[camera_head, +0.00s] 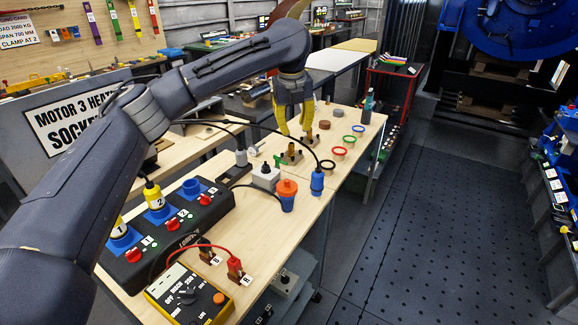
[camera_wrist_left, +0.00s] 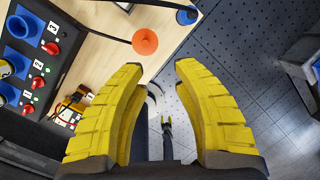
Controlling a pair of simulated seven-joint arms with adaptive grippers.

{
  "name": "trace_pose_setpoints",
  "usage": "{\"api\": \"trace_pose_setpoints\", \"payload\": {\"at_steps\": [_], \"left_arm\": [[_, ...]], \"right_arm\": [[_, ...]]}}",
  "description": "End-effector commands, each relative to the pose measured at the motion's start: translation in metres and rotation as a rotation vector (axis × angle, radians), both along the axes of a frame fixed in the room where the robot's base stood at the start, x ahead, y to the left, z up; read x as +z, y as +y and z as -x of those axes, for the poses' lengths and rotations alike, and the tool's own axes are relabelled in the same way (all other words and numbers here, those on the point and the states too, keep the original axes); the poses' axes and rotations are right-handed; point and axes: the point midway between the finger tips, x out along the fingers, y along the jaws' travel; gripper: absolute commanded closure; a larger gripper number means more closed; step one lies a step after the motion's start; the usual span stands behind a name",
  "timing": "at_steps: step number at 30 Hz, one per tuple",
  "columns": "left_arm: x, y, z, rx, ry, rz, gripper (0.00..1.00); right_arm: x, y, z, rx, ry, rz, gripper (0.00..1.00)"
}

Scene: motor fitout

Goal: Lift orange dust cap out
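The orange dust cap (camera_head: 287,187) sits on top of a blue connector body (camera_head: 287,204) that stands on the wooden bench. In the left wrist view the cap (camera_wrist_left: 145,41) shows from above, beyond the fingertips and a little left of the middle. My left gripper (camera_head: 296,128) has yellow fingers pointing down and is farther along the bench than the cap. In the wrist view its fingers (camera_wrist_left: 152,72) are spread wide with nothing between them.
A blue plug (camera_head: 317,182) with a black cable stands just right of the cap. A white box (camera_head: 266,176) is behind it. The black socket box (camera_head: 171,225) with yellow plugs and a yellow meter (camera_head: 189,297) are nearer. Coloured rings (camera_head: 340,151) lie farther along the bench.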

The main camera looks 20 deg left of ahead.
Motion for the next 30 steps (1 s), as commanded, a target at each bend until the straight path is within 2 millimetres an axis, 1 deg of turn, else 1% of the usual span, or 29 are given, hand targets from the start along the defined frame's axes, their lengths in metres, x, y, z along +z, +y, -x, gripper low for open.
{"api": "trace_pose_setpoints", "payload": {"at_steps": [1,3,7,11,21,27,30], "left_arm": [[-0.015,0.006,0.004,0.0,0.035,-0.024,0.71],[-0.029,0.012,0.009,-0.002,0.07,-0.048,0.71],[-0.046,0.016,0.013,-0.004,0.103,-0.067,0.71],[-0.066,0.018,0.011,-0.004,0.109,-0.07,0.71],[-0.126,0.021,0.003,-0.005,0.106,-0.068,0.71],[-0.151,0.023,-0.001,-0.005,0.104,-0.068,0.71],[-0.157,0.024,-0.002,-0.004,0.103,-0.067,0.71]], "right_arm": [[0.0,0.0,0.0,0.0,0.0,0.0,0.56],[0.0,0.0,0.0,0.0,0.0,0.0,0.56],[0.0,0.0,0.0,0.0,0.0,0.0,0.56],[0.0,0.0,0.0,0.0,0.0,0.0,0.56],[0.0,0.0,0.0,0.0,0.0,0.0,0.56],[0.0,0.0,0.0,0.0,0.0,0.0,0.56],[0.0,0.0,0.0,0.0,0.0,0.0,0.56]]}}
